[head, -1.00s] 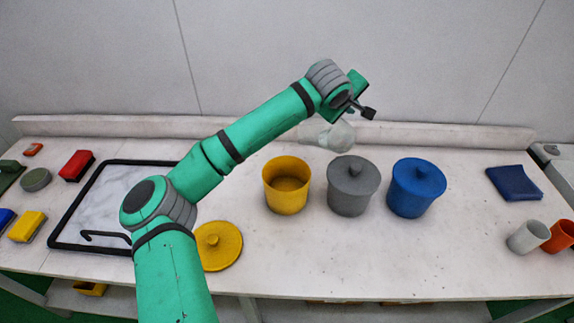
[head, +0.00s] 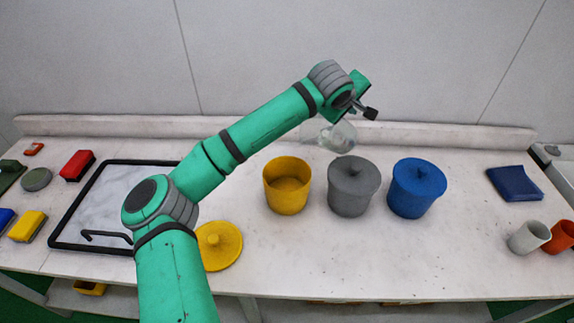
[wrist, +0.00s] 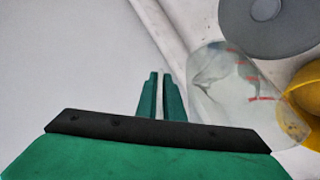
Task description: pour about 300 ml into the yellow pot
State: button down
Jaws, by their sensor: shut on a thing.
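The yellow pot (head: 287,188) stands open on the bench, left of the grey pot. It also shows at the right edge of the wrist view (wrist: 302,112). Its lid (head: 220,245) lies on the bench in front of it. A clear beaker (head: 338,136) with red marks is behind the pots, up and right of the yellow pot. The beaker (wrist: 225,95) looks tilted in the wrist view and seems to hold clear liquid; the level is hard to read. My gripper (wrist: 160,95) is shut on the beaker. In the head view my wrist partly hides the grip.
A lidded grey pot (head: 353,190) and a lidded blue pot (head: 416,190) stand right of the yellow pot. A black-framed tray (head: 65,228) lies at left. A grey cup (head: 529,238) and an orange cup (head: 560,237) are at far right. The bench front centre is clear.

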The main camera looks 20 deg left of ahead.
aim_at(359, 111)
jog(key=shift+w, duration=0.15)
jog(key=shift+w+d+f+g+y, duration=0.15)
jog(key=shift+d+f+g+y, duration=0.15)
jog(key=shift+d+g, duration=0.1)
jog(key=shift+w+d+f+g+y+p, duration=0.35)
jog(key=shift+w+f+g+y+p, duration=0.25)
jog(key=shift+f+g, duration=0.2)
notch_tip(359, 111, down, 6)
jog(key=w+d+m+g+y+p, duration=0.1)
jog(key=w+d+g+y+p, duration=0.1)
jog(key=g+y, duration=0.2)
jog(key=shift+f+g+p, duration=0.15)
jog(key=shift+g+p, duration=0.15)
jog(key=shift+w, duration=0.1)
jog(key=shift+d+m, duration=0.1)
jog(key=shift+m, duration=0.2)
jog(key=shift+a, duration=0.2)
